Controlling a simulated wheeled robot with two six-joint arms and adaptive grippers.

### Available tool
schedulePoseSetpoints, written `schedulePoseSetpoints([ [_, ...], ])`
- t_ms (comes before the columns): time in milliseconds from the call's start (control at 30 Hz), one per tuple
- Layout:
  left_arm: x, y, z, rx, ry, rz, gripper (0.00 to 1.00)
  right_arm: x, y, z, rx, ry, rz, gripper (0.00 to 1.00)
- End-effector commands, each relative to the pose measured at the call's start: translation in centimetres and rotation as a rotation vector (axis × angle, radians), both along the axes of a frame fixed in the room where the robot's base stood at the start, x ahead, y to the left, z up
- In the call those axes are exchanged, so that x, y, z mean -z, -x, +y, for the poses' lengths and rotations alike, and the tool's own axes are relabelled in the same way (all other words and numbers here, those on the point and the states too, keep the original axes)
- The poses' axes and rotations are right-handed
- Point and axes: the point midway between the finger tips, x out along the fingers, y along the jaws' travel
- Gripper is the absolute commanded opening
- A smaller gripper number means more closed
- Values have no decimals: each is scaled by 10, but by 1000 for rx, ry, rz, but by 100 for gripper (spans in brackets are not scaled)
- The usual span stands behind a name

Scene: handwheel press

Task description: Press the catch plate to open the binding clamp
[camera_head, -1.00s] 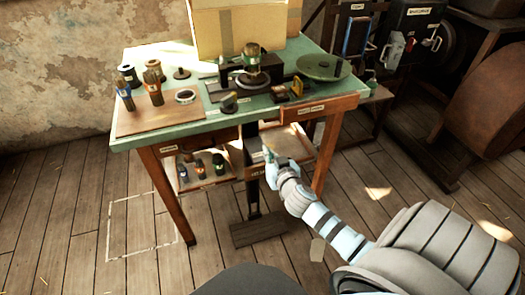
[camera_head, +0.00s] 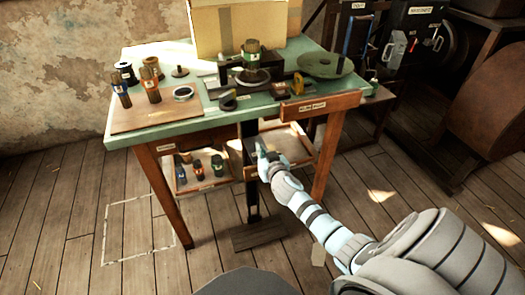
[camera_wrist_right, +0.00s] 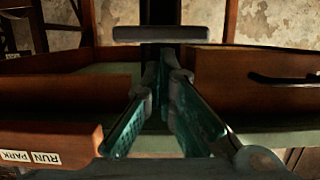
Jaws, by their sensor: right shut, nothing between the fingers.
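My right gripper (camera_head: 263,151) is shut and empty, in front of the dark post (camera_head: 251,189) below the tabletop. In the right wrist view the fingers (camera_wrist_right: 166,72) converge with teal inner pads, and nothing sits between them. A flat dark grey bar (camera_wrist_right: 160,34) crosses the post beyond the fingertips, with a visible gap in the picture. I cannot tell whether it is the catch plate. The press (camera_head: 251,65) stands on the green table; I cannot single out the binding clamp on it. My left gripper is not in view.
The green table (camera_head: 120,136) carries a wooden board (camera_head: 140,119) with spools, and a green disc (camera_head: 322,66). A lower tray (camera_head: 185,186) holds several small bottles. A dark floor plate (camera_head: 258,233) lies below.

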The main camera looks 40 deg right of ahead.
Motion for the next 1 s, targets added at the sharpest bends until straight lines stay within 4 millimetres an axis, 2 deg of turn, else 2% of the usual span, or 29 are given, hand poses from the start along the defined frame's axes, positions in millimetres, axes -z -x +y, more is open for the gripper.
schedulePoseSetpoints([
  [233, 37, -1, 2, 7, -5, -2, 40, 34, 0, 0, 1, 1, 0, 0],
  [567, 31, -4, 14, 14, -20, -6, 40, 31, 0, 0, 1, -1, 3, 0],
  [667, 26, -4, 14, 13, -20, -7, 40, 25, 0, 1, 0, -1, 2, 0],
  [767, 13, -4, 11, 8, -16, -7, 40, 10, -1, 3, -4, 0, 2, 0],
  [900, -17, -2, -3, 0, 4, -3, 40, -24, -5, 9, -15, -1, 0, 0],
  [933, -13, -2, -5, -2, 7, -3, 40, -18, 4, 12, -16, 1, 3, 0],
  [1000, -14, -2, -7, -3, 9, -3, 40, -20, 22, 17, -17, 2, 2, 0],
])
